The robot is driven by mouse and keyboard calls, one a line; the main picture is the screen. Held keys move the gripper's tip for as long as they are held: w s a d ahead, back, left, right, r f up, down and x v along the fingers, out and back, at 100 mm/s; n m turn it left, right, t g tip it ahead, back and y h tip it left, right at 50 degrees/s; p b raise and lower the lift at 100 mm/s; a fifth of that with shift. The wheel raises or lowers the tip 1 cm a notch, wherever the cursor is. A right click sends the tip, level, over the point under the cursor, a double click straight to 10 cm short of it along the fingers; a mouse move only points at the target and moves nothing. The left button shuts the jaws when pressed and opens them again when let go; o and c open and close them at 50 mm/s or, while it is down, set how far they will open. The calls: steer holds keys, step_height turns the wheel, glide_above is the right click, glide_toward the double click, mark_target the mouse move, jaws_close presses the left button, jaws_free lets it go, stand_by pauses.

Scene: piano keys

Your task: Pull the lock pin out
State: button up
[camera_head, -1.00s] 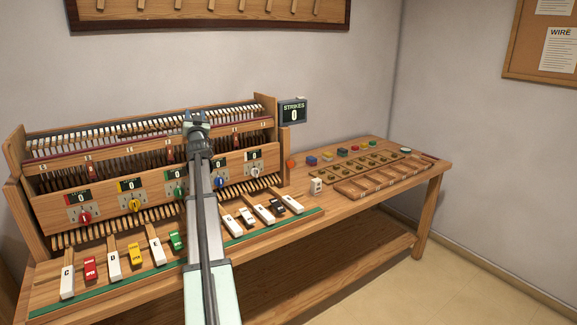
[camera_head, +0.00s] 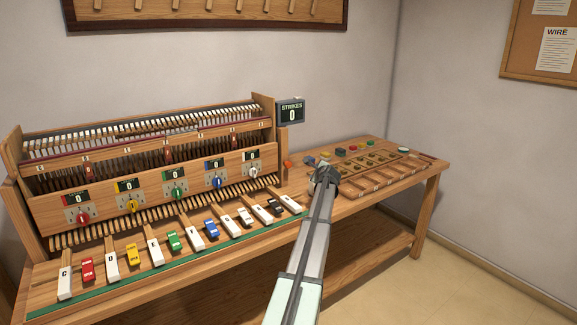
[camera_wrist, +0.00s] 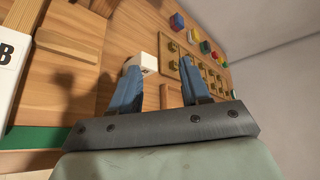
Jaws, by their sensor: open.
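No part is clearly recognisable as the lock pin. A small orange piece (camera_head: 288,164) sits by the right end of the wooden piano action (camera_head: 150,180); I cannot tell if it is the pin. My gripper (camera_head: 324,164) is over the right part of the bench in the head view. In the wrist view my gripper (camera_wrist: 160,70) has two blue fingers apart with nothing held between them. A small white block (camera_wrist: 148,62) lies beyond the fingertips, partly covered by the left finger. I cannot tell whether they touch.
Coloured blocks (camera_wrist: 176,22) and a brass-studded board (camera_wrist: 194,80) lie near the fingers. A wooden tray (camera_head: 385,178) is to the right. Keys (camera_head: 155,251) line the bench front. A strikes display (camera_head: 291,111) stands above the piano's right end.

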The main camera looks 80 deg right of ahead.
steer(key=f+m+t, duration=0.2)
steer(key=m+t, duration=0.5)
steer(key=t, duration=0.1)
glide_toward(289, 164)
steer(key=x, duration=1)
steer(key=shift+w+d, duration=0.2)
steer(key=shift+d, duration=0.15)
jaws_close()
